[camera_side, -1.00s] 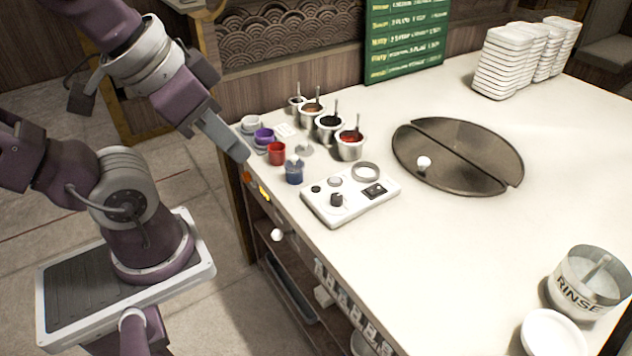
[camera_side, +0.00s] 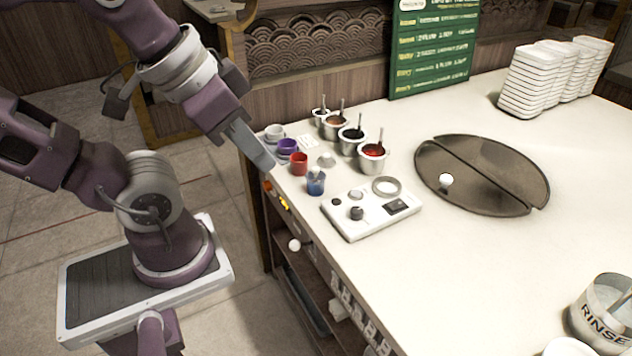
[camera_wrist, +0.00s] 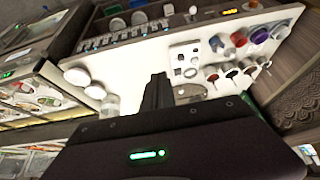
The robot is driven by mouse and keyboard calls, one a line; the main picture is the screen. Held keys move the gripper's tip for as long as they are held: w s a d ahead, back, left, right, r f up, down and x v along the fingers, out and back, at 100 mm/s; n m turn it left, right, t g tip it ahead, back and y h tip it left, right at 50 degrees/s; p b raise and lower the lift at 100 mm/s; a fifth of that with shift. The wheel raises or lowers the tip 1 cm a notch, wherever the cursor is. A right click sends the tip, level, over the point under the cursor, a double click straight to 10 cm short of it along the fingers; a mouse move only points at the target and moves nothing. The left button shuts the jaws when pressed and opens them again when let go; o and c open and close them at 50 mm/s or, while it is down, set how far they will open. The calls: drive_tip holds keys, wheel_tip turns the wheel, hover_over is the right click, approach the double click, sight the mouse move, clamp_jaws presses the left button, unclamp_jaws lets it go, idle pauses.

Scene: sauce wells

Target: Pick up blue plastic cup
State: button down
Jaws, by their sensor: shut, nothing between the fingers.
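The blue plastic cup (camera_side: 316,185) stands upright near the table's left edge in the side view, in front of the red cup. Something pale shows at its top. In the wrist view the blue cup (camera_wrist: 216,44) is at the upper right, at the near end of the row of cups. My gripper (camera_side: 269,164) is shut and empty, pointing down and right by the table's left edge. It is apart from the blue cup, to its upper left in the picture. In the wrist view my gripper's dark fingers (camera_wrist: 158,82) show at the centre, with no cup between them.
A red cup (camera_side: 299,163), purple cup (camera_side: 287,147) and white cup (camera_side: 274,132) line the edge behind the blue one. Metal sauce pots (camera_side: 373,158) with ladles stand beyond. A white control panel (camera_side: 372,213) lies to the right.

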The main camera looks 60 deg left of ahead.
drive_tip(key=c, duration=2.1)
unclamp_jaws()
drive_tip(key=o, duration=1.4)
drive_tip(key=shift+o, duration=0.2)
